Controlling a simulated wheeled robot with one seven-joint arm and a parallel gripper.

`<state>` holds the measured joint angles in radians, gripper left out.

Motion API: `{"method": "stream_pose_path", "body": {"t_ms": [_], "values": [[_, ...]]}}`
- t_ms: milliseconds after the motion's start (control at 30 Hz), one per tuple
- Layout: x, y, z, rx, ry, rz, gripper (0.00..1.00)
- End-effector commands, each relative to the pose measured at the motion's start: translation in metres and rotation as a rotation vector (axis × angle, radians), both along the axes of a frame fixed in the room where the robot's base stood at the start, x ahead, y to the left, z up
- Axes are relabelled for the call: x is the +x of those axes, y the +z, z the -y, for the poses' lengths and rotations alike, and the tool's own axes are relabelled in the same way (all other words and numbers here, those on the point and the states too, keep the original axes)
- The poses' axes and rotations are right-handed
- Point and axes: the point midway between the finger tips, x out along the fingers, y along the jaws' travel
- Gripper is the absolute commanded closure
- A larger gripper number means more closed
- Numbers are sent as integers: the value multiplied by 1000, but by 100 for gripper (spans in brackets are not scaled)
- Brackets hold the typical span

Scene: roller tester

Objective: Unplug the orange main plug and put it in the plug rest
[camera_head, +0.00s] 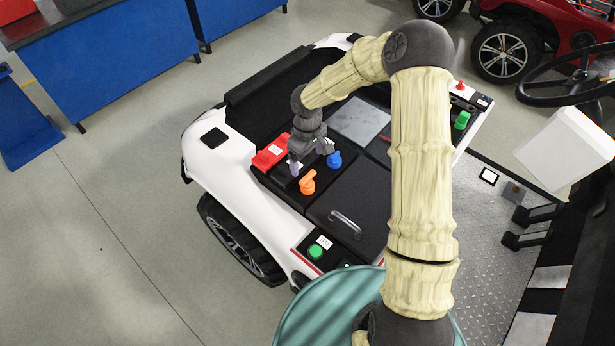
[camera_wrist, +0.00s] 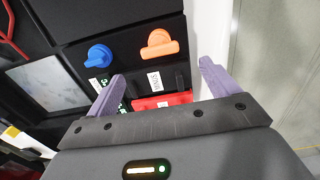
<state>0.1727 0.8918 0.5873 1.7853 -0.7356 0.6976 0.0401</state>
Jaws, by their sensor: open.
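The orange main plug (camera_head: 307,183) sits on the black deck of the white vehicle. In the wrist view the orange plug (camera_wrist: 160,43) lies ahead of the fingertips, with a small white label below it. My gripper (camera_head: 305,166) is over the deck beside the orange plug, on its far side. In the wrist view my gripper (camera_wrist: 161,70) has its two purple fingers spread wide, with nothing held between them. The orange plug is apart from both fingers. I cannot tell which part is the plug rest.
A blue plug (camera_head: 334,159) sits right of my gripper, and a red block (camera_head: 270,153) left of it. A metal handle (camera_head: 345,222) and a green button (camera_head: 315,251) are nearer. A grey plate (camera_head: 360,119) lies beyond. Open floor is at left.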

Motion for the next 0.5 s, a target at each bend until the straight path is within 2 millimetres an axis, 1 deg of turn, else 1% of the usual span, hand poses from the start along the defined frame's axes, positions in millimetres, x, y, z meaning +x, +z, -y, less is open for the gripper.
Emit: {"method": "stream_pose_path", "body": {"t_ms": [100, 500], "values": [[-1, -19, 0, -1, -1, -4, 13], [-1, -83, 0, -1, 0, -4, 13]]}}
